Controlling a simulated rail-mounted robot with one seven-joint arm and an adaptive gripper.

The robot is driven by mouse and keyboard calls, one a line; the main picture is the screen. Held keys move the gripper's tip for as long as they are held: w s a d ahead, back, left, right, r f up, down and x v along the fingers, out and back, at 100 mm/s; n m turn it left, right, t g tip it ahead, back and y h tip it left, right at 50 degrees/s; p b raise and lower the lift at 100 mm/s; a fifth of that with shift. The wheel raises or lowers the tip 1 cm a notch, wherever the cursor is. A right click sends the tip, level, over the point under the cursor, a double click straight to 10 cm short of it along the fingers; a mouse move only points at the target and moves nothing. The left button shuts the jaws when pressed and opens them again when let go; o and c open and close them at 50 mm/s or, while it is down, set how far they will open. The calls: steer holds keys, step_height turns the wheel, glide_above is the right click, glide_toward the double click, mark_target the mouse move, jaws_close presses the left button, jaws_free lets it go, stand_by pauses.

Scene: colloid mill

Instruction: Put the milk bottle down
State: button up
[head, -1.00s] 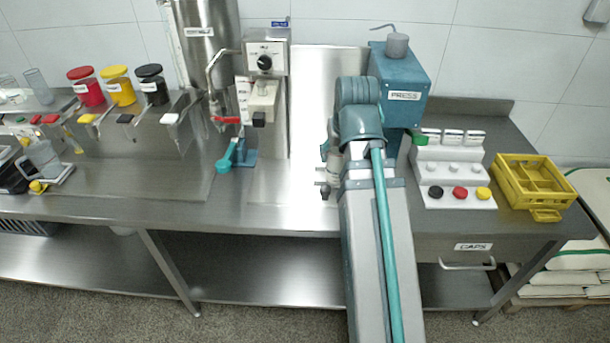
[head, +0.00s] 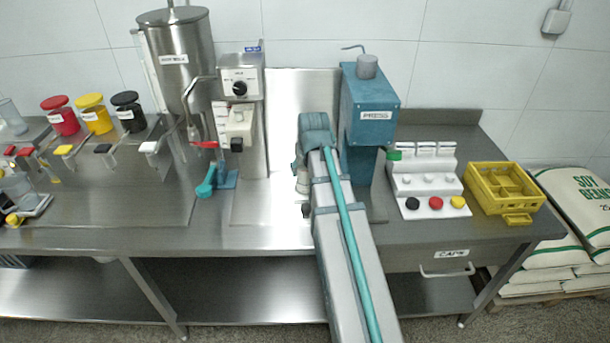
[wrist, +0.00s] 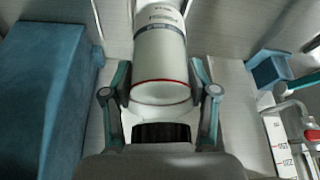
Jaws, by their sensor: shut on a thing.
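In the wrist view, a pale milk bottle (wrist: 162,55) with printed lettering, a dark band and a thin red ring lies between the two fingers of my gripper (wrist: 160,75). The gripper is shut on the bottle, one finger on each side. The bottle's far end runs out at the top of the picture. In the head view, my arm mostly hides the gripper and the bottle, just left of the blue press (head: 372,122) above the steel worktop (head: 270,235). I cannot tell whether the bottle touches the worktop.
The press also fills the left of the wrist view (wrist: 45,90). Left of my arm stand the mill unit (head: 240,90) and a teal holder (head: 215,182). To the right are a white cap dispenser (head: 424,183) and a yellow crate (head: 505,190). Bare worktop shows in front.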

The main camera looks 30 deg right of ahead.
mark_target(305, 177)
steer(key=shift+w+d+f, duration=0.1)
steer(key=shift+w+f, duration=0.2)
steer(key=shift+f+p, duration=0.35)
steer(key=shift+f, duration=1.2)
steer(key=shift+f, duration=0.15)
steer(key=o, duration=1.5)
steer(key=b+v, duration=0.2)
steer(key=v, duration=1)
steer(key=shift+s, duration=0.15)
